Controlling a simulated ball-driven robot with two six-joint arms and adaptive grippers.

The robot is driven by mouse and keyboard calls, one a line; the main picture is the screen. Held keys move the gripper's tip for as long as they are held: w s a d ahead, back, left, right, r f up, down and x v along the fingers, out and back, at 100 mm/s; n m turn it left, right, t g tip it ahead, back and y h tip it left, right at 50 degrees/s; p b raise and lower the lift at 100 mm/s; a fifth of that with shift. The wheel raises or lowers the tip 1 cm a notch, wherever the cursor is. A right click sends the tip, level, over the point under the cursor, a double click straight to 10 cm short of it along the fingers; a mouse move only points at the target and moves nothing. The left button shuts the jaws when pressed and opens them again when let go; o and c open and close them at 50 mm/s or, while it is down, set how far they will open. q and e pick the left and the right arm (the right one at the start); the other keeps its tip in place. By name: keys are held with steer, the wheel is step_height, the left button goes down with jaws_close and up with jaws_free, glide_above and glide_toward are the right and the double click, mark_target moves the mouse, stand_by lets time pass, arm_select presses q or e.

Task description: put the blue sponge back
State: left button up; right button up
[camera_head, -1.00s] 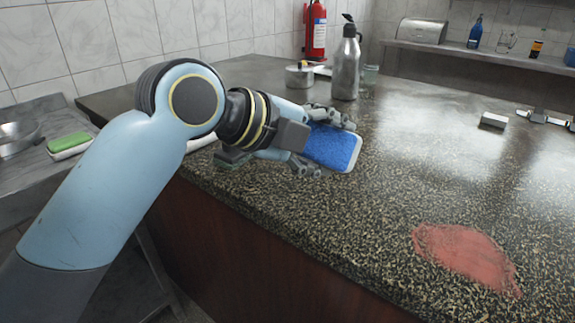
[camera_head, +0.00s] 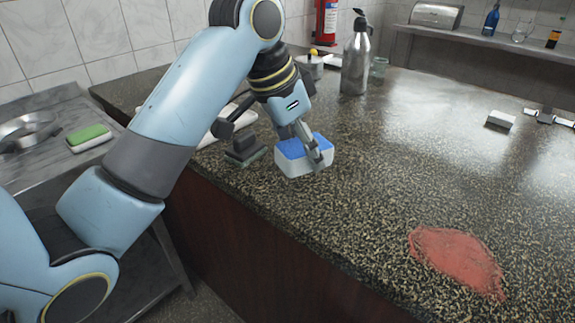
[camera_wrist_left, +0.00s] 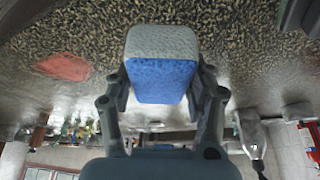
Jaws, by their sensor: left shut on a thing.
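The blue sponge (camera_head: 290,162) has a blue face and a white layer. In the head view it is at the near left part of the speckled counter, blue side up. My left gripper (camera_head: 309,149) comes down on it from above and is shut on it. The wrist view shows the sponge (camera_wrist_left: 160,78) between both fingers. I cannot tell whether its underside touches the counter. My right gripper is in neither view.
A dark block-like tool (camera_head: 245,150) and a pale tray (camera_head: 222,125), partly hidden by my arm, lie left of the sponge. A steel bottle (camera_head: 355,65) and pot (camera_head: 311,66) stand behind. A red stain (camera_head: 456,262) marks the front right. A green sponge (camera_head: 88,135) lies left. Mid-counter is clear.

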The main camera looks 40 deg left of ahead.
arm_select(q)
steer(key=w+a+f, duration=0.1)
steer(key=a, duration=0.1)
steer(key=w+a+f, duration=0.1)
steer(key=a+f, duration=0.1)
steer(key=w+a+f, duration=0.1)
steer(key=a, duration=0.1)
steer(key=shift+w+f, duration=0.2)
steer(key=shift+w, duration=0.15)
steer(key=shift+f, duration=1.95)
steer(key=o, duration=1)
steer(key=shift+r, duration=0.1)
steer(key=v, duration=1.2)
steer(key=shift+p, duration=0.3)
